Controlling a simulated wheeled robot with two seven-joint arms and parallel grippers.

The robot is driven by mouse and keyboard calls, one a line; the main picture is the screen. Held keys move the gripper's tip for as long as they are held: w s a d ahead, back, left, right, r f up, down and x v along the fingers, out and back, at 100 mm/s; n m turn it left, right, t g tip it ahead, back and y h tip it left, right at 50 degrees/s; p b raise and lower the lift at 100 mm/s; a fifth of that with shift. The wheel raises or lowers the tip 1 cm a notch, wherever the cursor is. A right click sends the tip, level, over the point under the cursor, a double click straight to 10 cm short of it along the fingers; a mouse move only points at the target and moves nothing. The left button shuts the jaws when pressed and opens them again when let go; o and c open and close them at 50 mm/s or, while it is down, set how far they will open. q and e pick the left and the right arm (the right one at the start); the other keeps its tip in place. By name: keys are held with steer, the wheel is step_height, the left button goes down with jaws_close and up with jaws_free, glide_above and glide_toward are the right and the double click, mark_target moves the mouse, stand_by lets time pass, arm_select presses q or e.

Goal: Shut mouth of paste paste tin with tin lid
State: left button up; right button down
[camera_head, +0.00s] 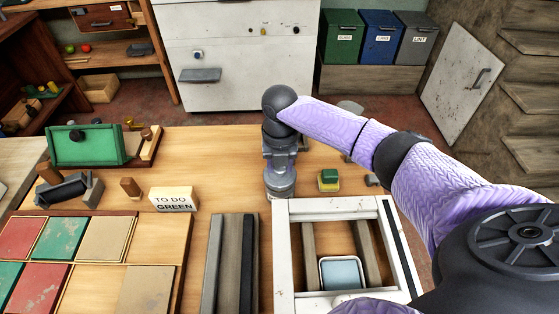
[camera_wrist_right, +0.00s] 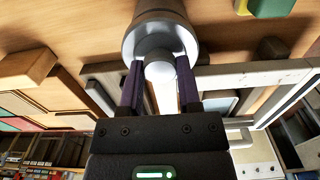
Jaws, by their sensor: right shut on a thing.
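The grey metal paste tin (camera_head: 281,186) stands upright on the wooden table, just behind the white frame. My right gripper (camera_head: 279,165) is above it, pointing down. In the right wrist view my right gripper (camera_wrist_right: 160,78) is shut on the round pale knob of the tin lid (camera_wrist_right: 158,68), one finger on each side. The tin (camera_wrist_right: 160,8) shows just beyond the lid and in line with it. The gripper hides part of the lid in the head view, and I cannot tell whether the lid is fully seated. My left gripper is not in view.
A white frame (camera_head: 385,210) with a pale blue tray (camera_head: 342,272) is in front of the tin. A yellow-green sponge-like block (camera_head: 328,180) lies to its right. A "TO DO GREEN" sign (camera_head: 173,199) and a tile board (camera_head: 184,232) are at left.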

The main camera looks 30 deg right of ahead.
stand_by(0.3)
steer(key=shift+f+b, duration=0.4)
steer(key=shift+f, duration=0.4)
steer(key=shift+f, duration=0.2)
steer(key=shift+c, duration=1.1)
jaws_free()
